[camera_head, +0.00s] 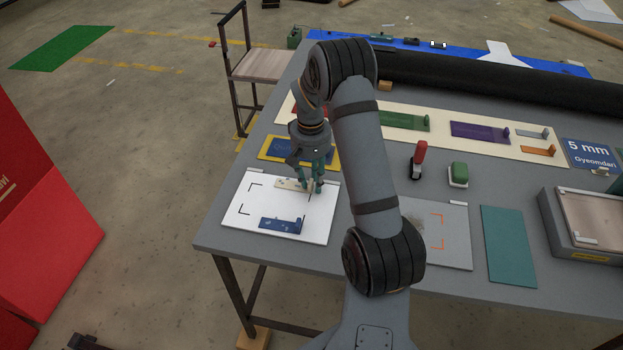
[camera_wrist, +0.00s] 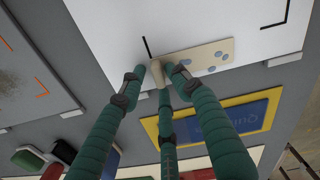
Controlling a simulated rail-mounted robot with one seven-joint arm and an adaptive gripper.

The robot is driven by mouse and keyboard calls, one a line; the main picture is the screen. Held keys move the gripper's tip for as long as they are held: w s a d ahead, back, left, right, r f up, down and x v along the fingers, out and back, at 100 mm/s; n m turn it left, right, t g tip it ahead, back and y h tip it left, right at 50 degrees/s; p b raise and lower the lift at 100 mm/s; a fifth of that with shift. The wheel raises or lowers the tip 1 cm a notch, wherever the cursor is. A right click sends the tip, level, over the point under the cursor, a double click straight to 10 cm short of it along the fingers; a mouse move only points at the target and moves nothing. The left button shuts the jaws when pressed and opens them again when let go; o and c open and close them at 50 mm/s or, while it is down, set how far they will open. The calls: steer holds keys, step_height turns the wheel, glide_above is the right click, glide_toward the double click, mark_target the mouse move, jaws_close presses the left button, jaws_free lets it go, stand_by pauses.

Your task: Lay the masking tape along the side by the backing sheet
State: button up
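A cream strip with blue-grey spots (camera_wrist: 212,57) and an upright knob (camera_wrist: 158,74) is at my gripper; it also shows in the head view (camera_head: 290,184). I cannot tell for sure that it is the masking tape. My gripper (camera_head: 315,187) has green fingers, and in the wrist view (camera_wrist: 157,70) their tips close around the knob. The strip is over or on the white panel (camera_head: 250,224), near its far right part; any gap beneath is not clear. A blue piece with a knob (camera_head: 282,225) lies on the panel's near side. Black corner marks show on the panel.
A yellow-framed blue panel (camera_head: 270,150) lies behind the white panel. A grey panel with orange marks (camera_head: 455,245) and a teal sheet (camera_head: 508,245) lie to the right. A red-handled tool (camera_head: 418,160) and a green-topped block (camera_head: 458,174) stand behind them.

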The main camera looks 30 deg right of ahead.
step_height(320, 180, up, 12)
stand_by(0.6)
stand_by(0.6)
step_height(320, 180, down, 12)
steer(key=shift+r+p, duration=0.25)
steer(key=shift+p, duration=0.05)
stand_by(0.6)
